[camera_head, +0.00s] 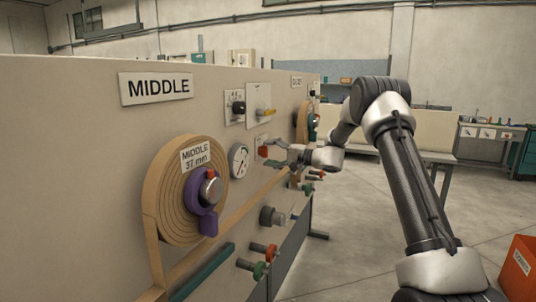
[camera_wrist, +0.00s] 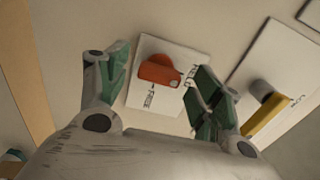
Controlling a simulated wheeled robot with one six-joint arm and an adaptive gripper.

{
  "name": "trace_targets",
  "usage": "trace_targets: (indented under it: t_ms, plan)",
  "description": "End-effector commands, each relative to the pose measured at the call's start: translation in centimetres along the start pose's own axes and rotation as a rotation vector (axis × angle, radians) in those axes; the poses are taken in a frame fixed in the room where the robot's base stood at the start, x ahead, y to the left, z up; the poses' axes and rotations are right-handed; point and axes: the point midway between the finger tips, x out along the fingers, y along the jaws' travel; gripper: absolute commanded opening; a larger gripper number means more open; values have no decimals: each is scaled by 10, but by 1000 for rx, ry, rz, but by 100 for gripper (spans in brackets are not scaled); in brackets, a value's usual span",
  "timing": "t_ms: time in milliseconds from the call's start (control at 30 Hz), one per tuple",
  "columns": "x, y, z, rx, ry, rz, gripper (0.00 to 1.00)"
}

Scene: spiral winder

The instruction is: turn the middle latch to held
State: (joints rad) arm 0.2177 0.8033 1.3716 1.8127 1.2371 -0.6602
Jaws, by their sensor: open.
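The orange latch (camera_wrist: 158,71) sits on a white plate marked FREE and HELD, with FREE below it and HELD to its right in the wrist view. I cannot tell for sure which mark its handle points to. In the head view the latch (camera_head: 263,152) shows on the wall panel, right of the dial gauge. My gripper (camera_wrist: 163,85) is open, one green-padded finger on each side of the latch. Its fingertips (camera_head: 274,155) are close to the panel in the head view. I see no clear contact with the latch.
A yellow-handled control (camera_wrist: 265,115) is on another plate close to my right finger. The MIDDLE sign (camera_head: 158,88), a tape spool (camera_head: 160,185) with a purple hub and several knobs are on the same panel. Open floor (camera_head: 360,235) lies to the right.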

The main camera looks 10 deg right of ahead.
Motion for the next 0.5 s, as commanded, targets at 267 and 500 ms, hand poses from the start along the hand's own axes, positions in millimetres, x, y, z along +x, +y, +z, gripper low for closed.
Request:
trace_targets:
  t_ms: [267, 500]
  plan:
    - [-62, 0, -1, 1, 5, 1, 66]
    - [-99, 0, 0, 0, 2, 1, 66]
